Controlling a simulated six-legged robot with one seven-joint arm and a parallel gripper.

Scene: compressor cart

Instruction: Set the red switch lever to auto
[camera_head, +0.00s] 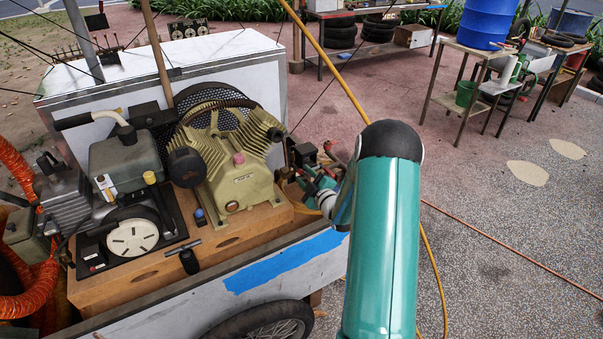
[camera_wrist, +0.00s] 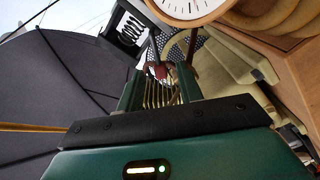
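In the wrist view, a small dark red piece (camera_wrist: 159,72), likely the switch lever, shows between and just beyond my fingertips. Its setting and any label cannot be read. My gripper (camera_wrist: 160,84) has its two green fingers apart, one on each side of the red piece; contact is not clear. In the head view, my gripper (camera_head: 312,182) is at the right end of the compressor, beside a small black box (camera_head: 304,153). My teal arm hides part of that area, and the lever cannot be made out clearly there.
The olive compressor (camera_head: 238,180) and an engine (camera_head: 125,165) stand on the cart's wooden deck (camera_head: 190,262). Open paving (camera_head: 500,235) lies to the right.

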